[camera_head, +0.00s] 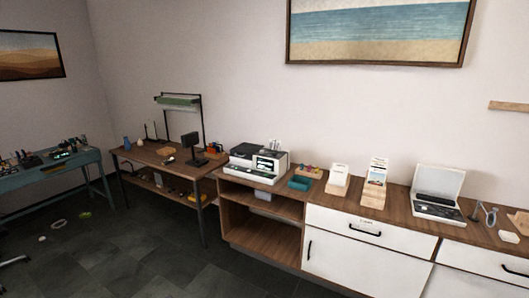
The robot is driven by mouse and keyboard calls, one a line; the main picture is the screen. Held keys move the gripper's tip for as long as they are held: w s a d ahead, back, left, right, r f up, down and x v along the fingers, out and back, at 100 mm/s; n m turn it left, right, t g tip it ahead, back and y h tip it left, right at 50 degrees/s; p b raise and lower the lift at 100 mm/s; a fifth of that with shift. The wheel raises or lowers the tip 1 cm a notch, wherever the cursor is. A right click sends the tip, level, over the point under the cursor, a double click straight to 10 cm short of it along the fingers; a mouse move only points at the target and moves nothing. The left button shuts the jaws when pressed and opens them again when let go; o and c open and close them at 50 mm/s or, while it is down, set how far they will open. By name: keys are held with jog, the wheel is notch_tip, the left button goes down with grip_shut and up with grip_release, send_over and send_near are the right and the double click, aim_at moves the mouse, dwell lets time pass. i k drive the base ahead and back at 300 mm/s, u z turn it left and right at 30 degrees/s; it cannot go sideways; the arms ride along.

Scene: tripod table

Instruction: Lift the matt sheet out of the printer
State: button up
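The printer (255,166) is a low white and dark box on the wooden cabinet near the middle of the picture. It has a dark top and a dark panel on its front right. Small pale upright things (273,146) show at its back right; I cannot tell what they are. I cannot make out a matt sheet in or on the printer at this distance. My gripper is not in view.
Right of the printer on the cabinet top (403,210) are a teal box (300,183), white stands, an open white case (438,194) and small tools. A wooden desk (140,157) stands left. Dark tiled floor (110,255) is open in front.

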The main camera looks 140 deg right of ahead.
aim_at(276, 144)
jog(key=z, duration=4.8)
jog(key=i, duration=0.7)
jog(key=u, duration=0.4)
jog(key=i, duration=1.9)
jog(key=z, duration=0.25)
